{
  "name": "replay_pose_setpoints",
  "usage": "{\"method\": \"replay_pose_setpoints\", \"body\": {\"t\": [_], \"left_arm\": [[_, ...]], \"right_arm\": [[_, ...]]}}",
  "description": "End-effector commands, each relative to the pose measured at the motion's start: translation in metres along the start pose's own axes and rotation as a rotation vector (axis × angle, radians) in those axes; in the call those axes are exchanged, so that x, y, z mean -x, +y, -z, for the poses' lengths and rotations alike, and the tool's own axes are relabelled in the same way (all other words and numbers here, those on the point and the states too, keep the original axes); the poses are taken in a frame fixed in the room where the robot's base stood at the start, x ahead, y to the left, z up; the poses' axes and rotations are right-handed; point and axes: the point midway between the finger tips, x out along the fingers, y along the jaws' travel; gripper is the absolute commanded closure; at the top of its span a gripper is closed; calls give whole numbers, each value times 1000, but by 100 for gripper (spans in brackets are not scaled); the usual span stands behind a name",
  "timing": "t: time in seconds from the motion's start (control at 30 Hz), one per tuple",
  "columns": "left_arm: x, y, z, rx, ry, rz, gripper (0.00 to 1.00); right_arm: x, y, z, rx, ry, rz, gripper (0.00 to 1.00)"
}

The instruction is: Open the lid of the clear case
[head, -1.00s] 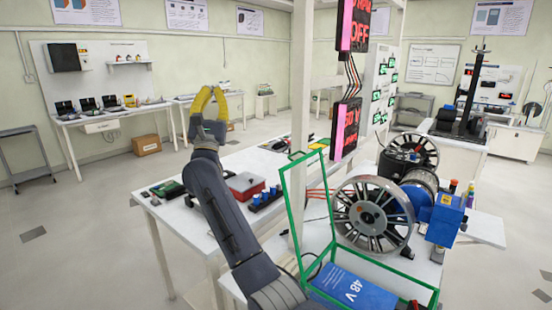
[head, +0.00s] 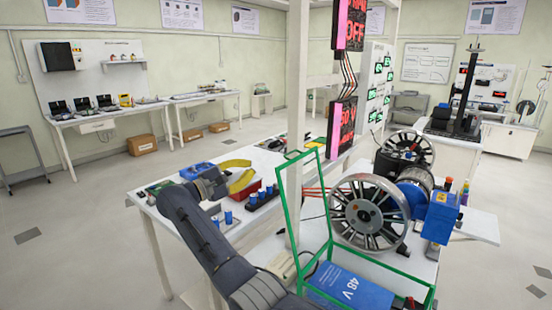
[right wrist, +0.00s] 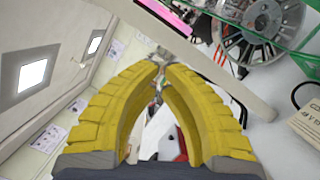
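My left gripper is out of view.
A spoked wheel (head: 366,212) and a blue motor unit (head: 441,217) stand behind and right of the case. A white post (head: 296,100) rises behind the lid. Blue cylinders in a rack (head: 262,197) and a red box lie on the table near my right gripper.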

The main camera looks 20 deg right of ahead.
Motion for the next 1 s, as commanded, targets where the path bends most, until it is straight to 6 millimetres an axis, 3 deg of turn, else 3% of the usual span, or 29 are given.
{"method": "replay_pose_setpoints", "body": {"t": [0.27, 0.7, 1.0], "left_arm": [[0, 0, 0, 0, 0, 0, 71], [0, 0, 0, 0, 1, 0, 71], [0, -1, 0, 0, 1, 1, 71]], "right_arm": [[-25, -3, -1, -8, -5, 13, 100], [-105, -4, -2, -6, -5, 13, 100], [-107, -5, -25, -8, -3, 12, 100]]}}
